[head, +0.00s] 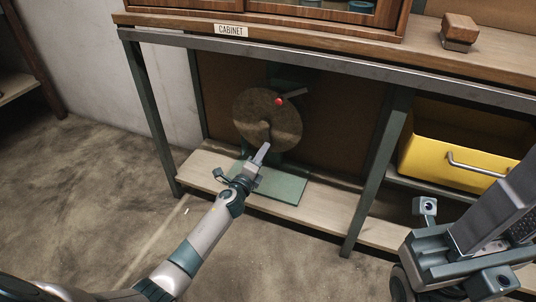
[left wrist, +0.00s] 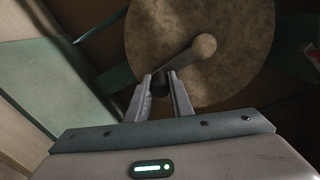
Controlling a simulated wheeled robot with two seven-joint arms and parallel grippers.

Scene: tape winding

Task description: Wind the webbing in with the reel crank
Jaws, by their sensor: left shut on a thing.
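The reel (head: 282,122) is a round, mottled brown disc on a green stand with a green base plate (head: 282,185), on the lower shelf under the bench. The crank arm (left wrist: 188,57) runs from a round hub on the disc's face down to a dark grip (left wrist: 161,87). My left gripper (head: 264,148) reaches the lower front of the disc. In the left wrist view its fingers (left wrist: 161,80) are shut around the crank's dark grip. A red knob (head: 279,101) sits by a grey lever at the disc's upper right. I cannot make out the webbing.
A bench leg (head: 378,180) stands right of the reel, and another leg (head: 150,110) stands to its left. A yellow drawer (head: 450,150) is at the right. My right arm fills the lower right corner. Open floor lies at the left.

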